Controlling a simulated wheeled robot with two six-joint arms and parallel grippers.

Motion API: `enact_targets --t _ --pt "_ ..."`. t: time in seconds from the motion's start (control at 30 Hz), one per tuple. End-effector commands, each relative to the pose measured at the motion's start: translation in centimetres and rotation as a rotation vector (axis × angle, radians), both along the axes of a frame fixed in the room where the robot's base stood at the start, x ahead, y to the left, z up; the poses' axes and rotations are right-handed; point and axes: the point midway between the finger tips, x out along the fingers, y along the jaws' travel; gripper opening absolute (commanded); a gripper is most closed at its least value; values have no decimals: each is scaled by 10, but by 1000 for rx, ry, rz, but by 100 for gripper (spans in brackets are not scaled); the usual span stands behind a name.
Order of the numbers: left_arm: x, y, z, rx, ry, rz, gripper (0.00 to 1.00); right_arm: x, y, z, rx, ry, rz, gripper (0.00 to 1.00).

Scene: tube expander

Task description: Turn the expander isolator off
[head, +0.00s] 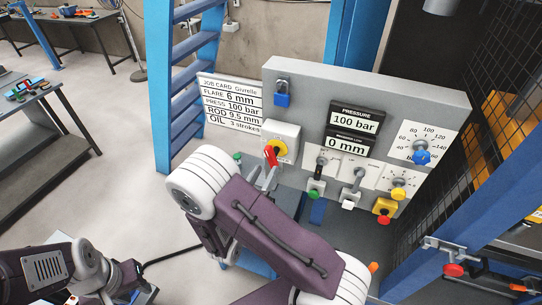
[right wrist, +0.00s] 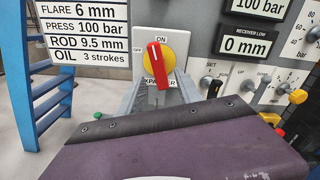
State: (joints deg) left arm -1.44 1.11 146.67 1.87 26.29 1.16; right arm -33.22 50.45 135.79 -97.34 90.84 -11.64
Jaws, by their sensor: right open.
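The expander isolator is a pale box (head: 291,133) with a yellow disc and a red handle (head: 270,155), at the left of the grey panel. In the right wrist view the red handle (right wrist: 157,66) stands nearly upright, its top near the ON mark; OFF is marked at the left. My right gripper (head: 266,177) is open just in front of and below the handle; its grey fingers (right wrist: 158,98) show under the dial. I cannot tell whether they touch the handle. My left gripper (head: 136,278) is low at the left, away from the panel; its jaws are unclear.
The grey panel (head: 365,85) also carries a blue padlock (head: 282,97), pressure displays, levers and a blue-knobbed dial (head: 421,157). A job card (head: 231,102) is left of the isolator. A blue ladder (head: 187,80) stands behind.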

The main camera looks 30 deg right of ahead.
Motion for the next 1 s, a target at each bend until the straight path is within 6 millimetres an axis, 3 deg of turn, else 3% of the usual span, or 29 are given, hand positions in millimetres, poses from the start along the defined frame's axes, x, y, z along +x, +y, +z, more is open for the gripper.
enact_targets --t 0.1,0.3,0.63,0.8,1.0 --pt "0 0 17 0 0 0 36 16 -22 5 1 2 -8 42" --pt "0 0 28 0 0 0 36 37 -45 3 1 0 -4 42" --pt "0 0 28 0 0 0 36 42 -50 1 2 -1 -1 42" --pt "0 0 28 0 0 0 36 42 -50 1 2 -1 -1 0" --pt "0 0 28 0 0 0 36 42 -50 1 0 1 -1 0"
